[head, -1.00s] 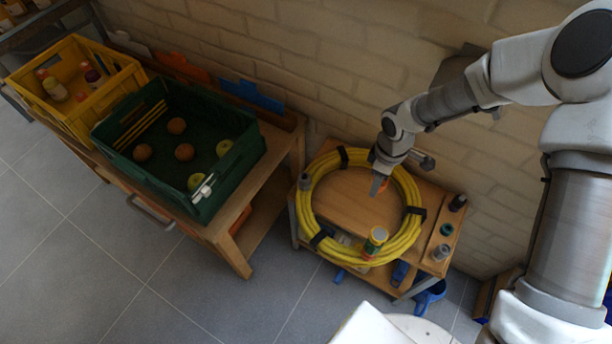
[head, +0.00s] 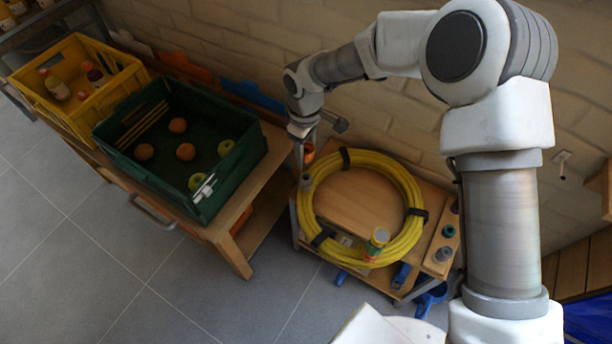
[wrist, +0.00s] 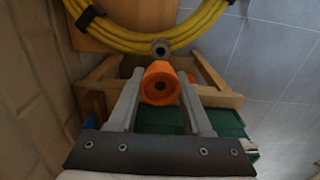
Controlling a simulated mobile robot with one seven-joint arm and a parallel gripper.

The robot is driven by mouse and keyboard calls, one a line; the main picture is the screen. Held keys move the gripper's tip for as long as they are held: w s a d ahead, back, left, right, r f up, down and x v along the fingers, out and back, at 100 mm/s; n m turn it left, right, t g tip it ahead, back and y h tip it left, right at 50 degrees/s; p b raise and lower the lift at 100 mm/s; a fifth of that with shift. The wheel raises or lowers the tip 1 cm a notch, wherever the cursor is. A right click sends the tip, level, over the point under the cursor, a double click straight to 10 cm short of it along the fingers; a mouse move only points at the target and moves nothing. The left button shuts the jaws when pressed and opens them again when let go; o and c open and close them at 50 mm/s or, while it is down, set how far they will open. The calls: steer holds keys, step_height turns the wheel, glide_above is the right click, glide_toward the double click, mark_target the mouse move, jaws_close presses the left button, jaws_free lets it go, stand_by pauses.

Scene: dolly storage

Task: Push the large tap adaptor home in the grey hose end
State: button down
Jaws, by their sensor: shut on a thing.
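My gripper (head: 306,150) is shut on an orange tap adaptor (wrist: 160,84), which shows in the wrist view as a flared tube with a dark bore, between the two grey fingers. In the head view only a bit of orange (head: 309,153) shows beside the fingers. The grey hose end (head: 304,183) stands at the left edge of the yellow hose coil (head: 415,180). In the wrist view the grey ring of the hose end (wrist: 161,46) shows just past the adaptor. In the head view the adaptor is above the hose end and apart from it.
The coil lies on a wooden trolley (head: 360,205). A green crate (head: 190,205) on a wooden bench is close on the left. A brick wall is behind.

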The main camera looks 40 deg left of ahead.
steer(key=shift+f, duration=0.1)
stand_by(0.3)
steer(key=shift+f+b, duration=1.9)
steer(key=shift+f, duration=0.85)
steer(key=shift+f, duration=0.1)
steer(key=shift+f+b, duration=1)
steer(key=shift+f, duration=0.35)
steer(key=shift+c, duration=1.3)
jaws_free()
